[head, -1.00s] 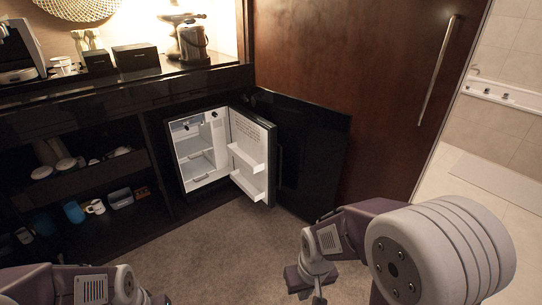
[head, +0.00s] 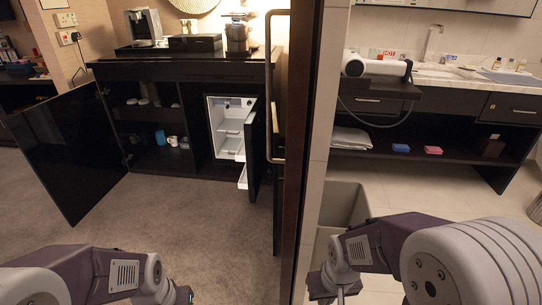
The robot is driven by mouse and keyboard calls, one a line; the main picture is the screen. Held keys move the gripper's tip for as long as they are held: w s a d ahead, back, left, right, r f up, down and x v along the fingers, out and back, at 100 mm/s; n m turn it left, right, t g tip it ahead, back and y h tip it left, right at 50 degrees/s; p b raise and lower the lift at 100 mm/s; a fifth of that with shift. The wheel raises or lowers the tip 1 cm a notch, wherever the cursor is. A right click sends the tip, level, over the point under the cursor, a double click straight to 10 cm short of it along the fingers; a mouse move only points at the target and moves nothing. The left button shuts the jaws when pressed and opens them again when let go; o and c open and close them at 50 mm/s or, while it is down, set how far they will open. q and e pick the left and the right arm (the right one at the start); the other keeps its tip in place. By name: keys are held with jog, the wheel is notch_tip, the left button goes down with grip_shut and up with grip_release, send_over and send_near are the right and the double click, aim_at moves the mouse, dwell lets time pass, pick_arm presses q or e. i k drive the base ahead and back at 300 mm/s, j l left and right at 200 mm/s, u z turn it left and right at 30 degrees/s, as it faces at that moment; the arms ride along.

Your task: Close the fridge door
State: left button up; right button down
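The small fridge (head: 229,130) sits in the dark cabinet in the middle of the head view, with its white inside and shelves showing. Its door (head: 255,145) stands open, seen nearly edge-on at the right of the opening, with white door bins facing left. My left gripper (head: 181,296) is at the bottom edge, partly cut off, well short of the fridge. My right gripper (head: 337,290) is at the bottom, right of the door frame and far from the fridge. Neither touches the fridge door. The finger openings are too small or cut off to judge.
A dark cabinet door (head: 70,150) stands open at the left. A brown door edge with a long handle (head: 273,90) and a pale wall (head: 316,150) stand right of the fridge. A bathroom counter (head: 450,88) is at right. Carpet (head: 170,215) before the fridge is clear.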

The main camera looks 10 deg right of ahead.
aim_at(250, 150)
jog(key=l, duration=0.55)
jog(key=j+z, duration=0.4)
jog(key=j, duration=0.4)
jog(key=j+z, duration=0.35)
jog(key=j, duration=0.45)
jog(key=i+j+z, duration=0.3)
jog(key=j+z, duration=0.25)
jog(key=j, duration=0.15)
jog(key=i+j+z, duration=0.15)
jog(key=j+z, duration=0.15)
jog(key=j, duration=0.15)
jog(key=j+z, duration=0.3)
jog(key=i+j+z, duration=0.25)
jog(key=j, duration=0.2)
